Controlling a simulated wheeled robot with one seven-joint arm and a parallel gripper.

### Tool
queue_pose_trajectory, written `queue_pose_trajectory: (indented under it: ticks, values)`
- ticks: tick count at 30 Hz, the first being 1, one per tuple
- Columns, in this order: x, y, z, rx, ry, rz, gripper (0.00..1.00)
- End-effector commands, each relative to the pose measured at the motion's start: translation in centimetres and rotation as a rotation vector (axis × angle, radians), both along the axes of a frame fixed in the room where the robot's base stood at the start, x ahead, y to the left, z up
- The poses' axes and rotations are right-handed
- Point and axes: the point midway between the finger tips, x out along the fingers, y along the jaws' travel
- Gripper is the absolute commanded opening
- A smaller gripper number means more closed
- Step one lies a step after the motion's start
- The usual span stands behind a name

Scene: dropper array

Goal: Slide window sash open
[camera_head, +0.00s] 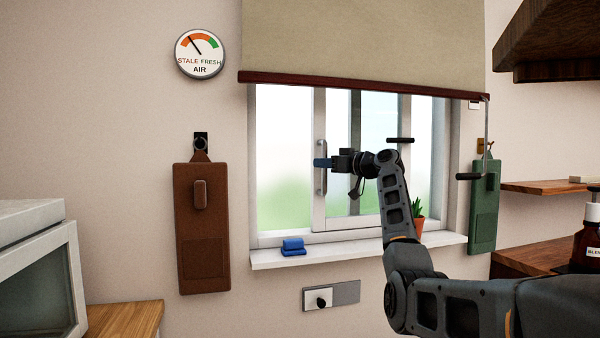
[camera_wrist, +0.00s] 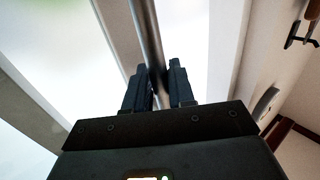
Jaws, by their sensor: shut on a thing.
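The window sash (camera_head: 319,112) is a white-framed pane in the white window, with its left stile left of the window's middle. A grey vertical bar handle (camera_head: 321,184) is fixed to that stile. My gripper (camera_head: 321,162) reaches it from the right and is shut on the handle near its middle. In the wrist view the handle (camera_wrist: 148,35) runs between the two dark fingers of my gripper (camera_wrist: 157,82). The fingers hide part of the bar. My arm covers part of the panes to the right.
A beige blind (camera_head: 365,40) hangs over the window top. The sill (camera_head: 350,247) holds a blue object (camera_head: 293,247) and a potted plant (camera_head: 417,212). A brown hanging board (camera_head: 200,250) and a green one (camera_head: 484,210) flank the window. An air dial (camera_head: 200,54) is at upper left.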

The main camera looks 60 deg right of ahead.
Motion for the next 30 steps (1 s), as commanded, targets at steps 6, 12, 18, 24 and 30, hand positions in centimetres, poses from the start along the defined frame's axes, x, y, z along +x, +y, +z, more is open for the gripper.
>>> queue_pose_trajectory:
  ticks: [6, 12, 18, 24, 30]
  values:
    - [-2.9, -2.5, -0.2, 0.003, 0.000, -0.002, 0.00]
    - [-3.8, -3.3, -0.2, 0.002, 0.003, -0.001, 0.00]
    - [-3.9, -3.3, -0.1, 0.002, 0.003, -0.001, 0.00]
    - [-3.9, -3.3, -0.1, 0.002, 0.003, -0.001, 0.28]
    - [-3.8, -3.3, -0.1, 0.002, 0.002, -0.001, 0.41]
